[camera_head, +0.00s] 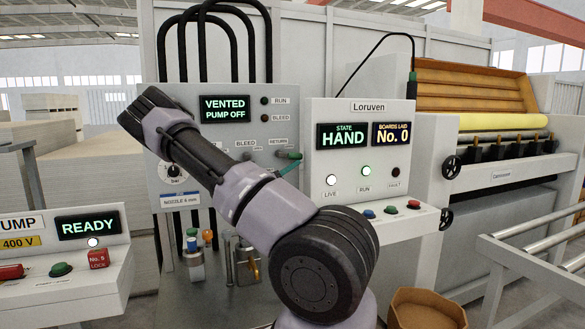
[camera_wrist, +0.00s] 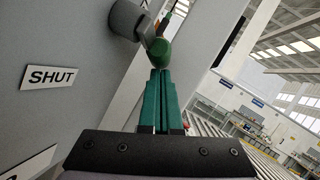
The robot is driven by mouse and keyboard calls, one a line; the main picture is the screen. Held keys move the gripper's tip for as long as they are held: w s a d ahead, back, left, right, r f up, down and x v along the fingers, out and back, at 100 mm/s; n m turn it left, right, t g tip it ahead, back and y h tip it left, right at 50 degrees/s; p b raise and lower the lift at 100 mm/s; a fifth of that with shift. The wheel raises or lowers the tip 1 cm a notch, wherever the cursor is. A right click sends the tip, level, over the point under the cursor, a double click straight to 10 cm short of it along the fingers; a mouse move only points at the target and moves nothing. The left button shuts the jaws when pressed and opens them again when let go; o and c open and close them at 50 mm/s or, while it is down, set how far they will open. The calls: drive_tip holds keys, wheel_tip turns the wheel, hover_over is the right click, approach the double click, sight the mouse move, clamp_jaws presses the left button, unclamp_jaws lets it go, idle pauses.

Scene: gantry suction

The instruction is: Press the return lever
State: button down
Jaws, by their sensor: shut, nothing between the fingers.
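The return lever (camera_head: 289,155) has a green grip and stands out from the grey panel under the "RETURN" label. In the wrist view its rounded green end (camera_wrist: 159,47) shows beside a grey hub. My gripper (camera_wrist: 160,73) is shut and empty, its teal fingers side by side. The fingertips are right at the lever's green end; I cannot tell whether they touch. In the head view a teal finger (camera_head: 290,168) shows just below the lever, and my arm hides the rest of the gripper.
The grey panel carries a display (camera_head: 224,109) reading "VENTED PUMP OFF". To its right a console display (camera_head: 342,135) reads "HAND", with several buttons below. Valves with coloured knobs (camera_head: 194,245) stand below the panel. A "SHUT" label (camera_wrist: 52,76) is on the surface at left in the wrist view.

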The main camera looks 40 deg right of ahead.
idle(0.6)
drive_tip(key=v, duration=0.7)
drive_tip(key=shift+a, duration=0.25)
drive_tip(key=shift+f, duration=0.1)
drive_tip(key=shift+s, duration=0.1)
